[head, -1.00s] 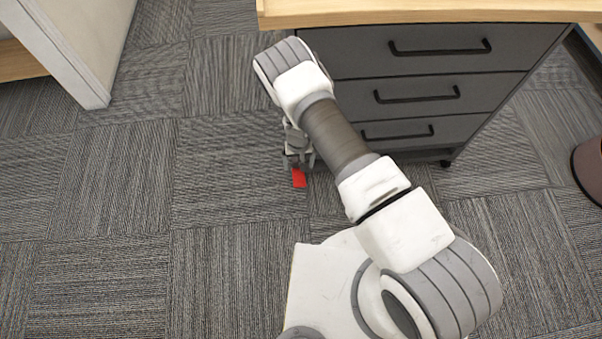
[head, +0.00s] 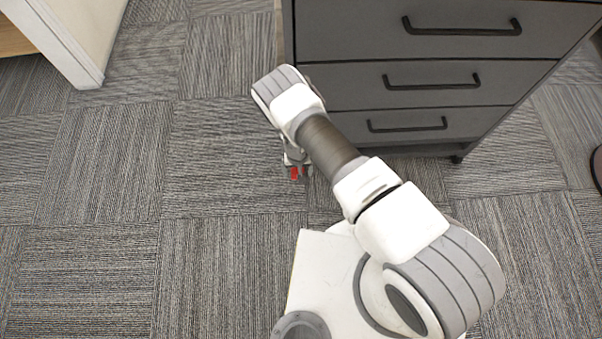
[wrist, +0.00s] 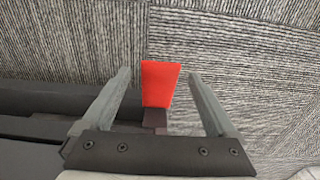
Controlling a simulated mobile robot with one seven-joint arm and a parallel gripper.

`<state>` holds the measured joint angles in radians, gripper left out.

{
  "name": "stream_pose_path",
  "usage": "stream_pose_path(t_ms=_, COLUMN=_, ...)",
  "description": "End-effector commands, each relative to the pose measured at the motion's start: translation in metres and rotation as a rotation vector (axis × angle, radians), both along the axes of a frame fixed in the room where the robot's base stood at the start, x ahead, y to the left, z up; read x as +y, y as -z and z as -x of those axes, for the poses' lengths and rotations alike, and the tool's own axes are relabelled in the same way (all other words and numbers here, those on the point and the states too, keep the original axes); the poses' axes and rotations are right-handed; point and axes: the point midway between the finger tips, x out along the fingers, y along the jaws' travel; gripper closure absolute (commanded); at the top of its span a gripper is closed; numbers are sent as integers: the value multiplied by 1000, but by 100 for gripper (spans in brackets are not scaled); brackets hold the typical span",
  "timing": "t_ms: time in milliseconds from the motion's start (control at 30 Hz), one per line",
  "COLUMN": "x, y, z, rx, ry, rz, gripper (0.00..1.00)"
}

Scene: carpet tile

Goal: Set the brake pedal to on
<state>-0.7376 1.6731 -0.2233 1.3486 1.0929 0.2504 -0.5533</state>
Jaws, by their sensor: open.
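The red brake pedal (wrist: 160,84) is a small flat tab on a dark stem (wrist: 155,120), at the foot of the grey drawer unit. In the wrist view it shows between the two fingers of my gripper (wrist: 159,75), with a gap on each side. My gripper is open and does not hold it. In the head view only a small part of the red pedal (head: 294,173) shows at my gripper (head: 297,170), low by the drawer unit's left side; the rest is hidden. I cannot tell whether the pedal is up or down.
The grey drawer unit (head: 420,50) with black handles stands behind and to the right of my gripper, on a caster (head: 456,159). A white panel (head: 75,45) stands at the upper left. The carpet (head: 150,170) to the left is clear.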

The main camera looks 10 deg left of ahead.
Motion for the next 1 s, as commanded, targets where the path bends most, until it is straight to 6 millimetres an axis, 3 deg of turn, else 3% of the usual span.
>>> stream_pose_path(t_ms=33, x=1, y=12, z=3, rx=1, ry=-2, rz=1, gripper=7)
stream_pose_path(t_ms=200, x=3, y=27, z=9, rx=0, ry=-3, rz=0, gripper=7)
stream_pose_path(t_ms=567, x=4, y=30, z=11, rx=0, ry=-2, rz=0, gripper=7)
stream_pose_path(t_ms=1000, x=4, y=29, z=11, rx=0, ry=-2, rz=0, gripper=85)
